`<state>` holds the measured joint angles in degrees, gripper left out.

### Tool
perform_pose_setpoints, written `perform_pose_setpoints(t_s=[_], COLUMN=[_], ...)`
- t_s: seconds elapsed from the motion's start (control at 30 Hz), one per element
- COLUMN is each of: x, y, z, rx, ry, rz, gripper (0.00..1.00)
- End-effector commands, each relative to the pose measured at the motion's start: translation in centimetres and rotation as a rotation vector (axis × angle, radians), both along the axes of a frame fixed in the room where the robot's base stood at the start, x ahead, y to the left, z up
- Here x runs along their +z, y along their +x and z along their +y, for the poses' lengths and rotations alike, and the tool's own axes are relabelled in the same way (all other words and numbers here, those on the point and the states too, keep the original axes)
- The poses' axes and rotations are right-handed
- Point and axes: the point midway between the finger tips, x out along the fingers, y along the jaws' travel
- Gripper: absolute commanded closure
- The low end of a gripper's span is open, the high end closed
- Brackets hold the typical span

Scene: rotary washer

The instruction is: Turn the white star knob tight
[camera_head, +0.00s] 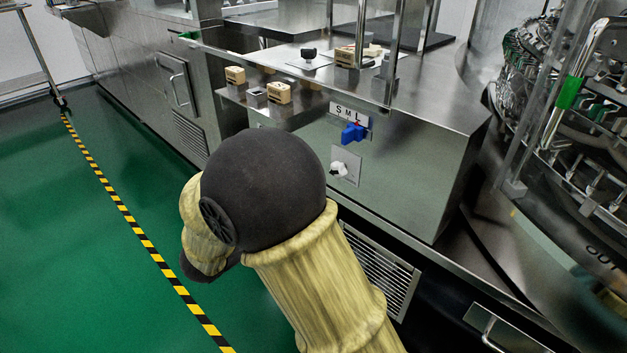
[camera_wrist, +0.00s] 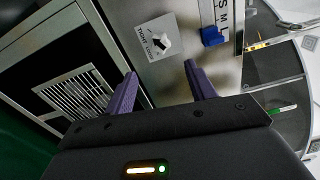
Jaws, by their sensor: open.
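The white star knob (camera_head: 338,169) sits on a small plate on the front of the steel cabinet, below a blue knob. In the wrist view the white knob (camera_wrist: 161,42) is on a light plate with lettering that seems to read TIGHT and LOOSE. My gripper (camera_wrist: 158,80) is open, its two purple fingers apart and empty. The knob lies beyond the fingertips, roughly centred between them, with a gap to it. In the head view my gripper is hidden behind my dark, yellow-sleeved arm.
The blue knob (camera_head: 353,132) under an S M L label is just above the white knob, and also shows in the wrist view (camera_wrist: 212,36). A vent grille (camera_head: 378,268) is below. Tan blocks (camera_head: 279,93) stand on the ledge above. The rotary washer (camera_head: 570,130) is at right.

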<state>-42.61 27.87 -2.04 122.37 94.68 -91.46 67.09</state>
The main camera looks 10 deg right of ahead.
Motion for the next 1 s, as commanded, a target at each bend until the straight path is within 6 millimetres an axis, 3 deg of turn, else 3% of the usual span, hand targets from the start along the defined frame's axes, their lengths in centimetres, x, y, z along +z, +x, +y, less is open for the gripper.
perform_pose_setpoints(t_s=[0.2,0.33,0.87,1.0], x=[0.2,0.0,0.0,0.3], y=[-2.3,-3.0,-3.1,-1.9], z=[3.3,4.2,4.3,3.8], rx=[0.003,0.001,0.001,0.046], ry=[0.0,-0.001,0.0,0.007], rz=[0.001,0.001,0.003,0.039], gripper=[0.45,0.45,0.45,0.45])
